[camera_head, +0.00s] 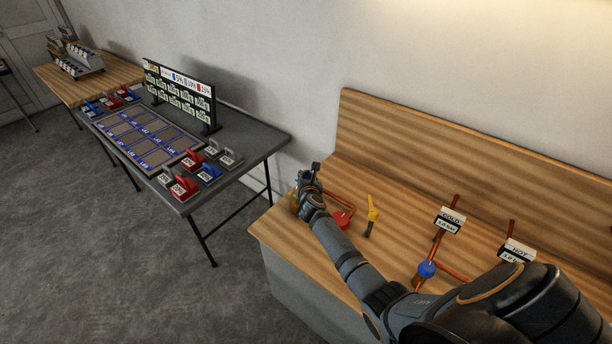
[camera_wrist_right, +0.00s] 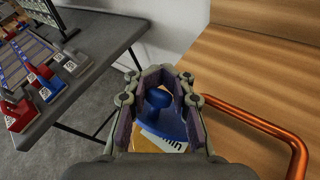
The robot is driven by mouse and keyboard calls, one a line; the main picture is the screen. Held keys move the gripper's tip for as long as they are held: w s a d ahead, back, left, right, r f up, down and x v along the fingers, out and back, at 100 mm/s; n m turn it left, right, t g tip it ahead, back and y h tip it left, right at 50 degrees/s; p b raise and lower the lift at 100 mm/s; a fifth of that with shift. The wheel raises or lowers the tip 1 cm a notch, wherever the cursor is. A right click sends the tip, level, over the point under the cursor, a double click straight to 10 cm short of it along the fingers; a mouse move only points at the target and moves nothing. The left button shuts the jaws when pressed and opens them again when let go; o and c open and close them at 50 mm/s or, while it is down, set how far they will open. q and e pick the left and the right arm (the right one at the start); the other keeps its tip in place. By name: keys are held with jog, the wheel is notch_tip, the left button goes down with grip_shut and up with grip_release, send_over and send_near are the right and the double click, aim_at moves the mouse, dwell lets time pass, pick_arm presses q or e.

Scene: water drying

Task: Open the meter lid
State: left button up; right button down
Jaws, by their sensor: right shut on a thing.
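My right arm reaches across the wooden bench, and its gripper (camera_head: 308,180) is at the bench's left end. In the right wrist view the gripper (camera_wrist_right: 160,80) is shut on a blue knob (camera_wrist_right: 158,97) of the meter lid (camera_wrist_right: 172,130). Below the blue lid is a yellow-orange meter body (camera_wrist_right: 146,142) with a white face reading "min". In the head view the meter (camera_head: 294,200) is mostly hidden by the gripper. How far the lid is raised I cannot tell. My left gripper is not in view.
Copper pipe (camera_wrist_right: 264,122) bends beside the gripper. The bench also carries a yellow-handled valve (camera_head: 372,212), a blue valve (camera_head: 427,269) and signs reading COLD (camera_head: 450,219) and HOT (camera_head: 517,250). A grey table (camera_head: 262,146) with red, blue and grey pieces stands left, across a floor gap.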

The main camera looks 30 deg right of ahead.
jog(key=shift+s+d+f, duration=0.2)
jog(key=shift+s+f, duration=0.05)
jog(key=shift+f, duration=0.1)
jog(key=c, duration=1.5)
grip_release()
jog(key=shift+c, duration=0.2)
jog(key=o, duration=0.4)
jog(key=shift+s+d+r, duration=0.2)
jog(key=shift+w+a, duration=0.1)
jog(key=shift+a, duration=0.05)
jog(key=shift+a+r, duration=0.1)
jog(key=shift+a, duration=0.05)
jog(key=v, duration=1.2)
jog(key=shift+d, duration=0.25)
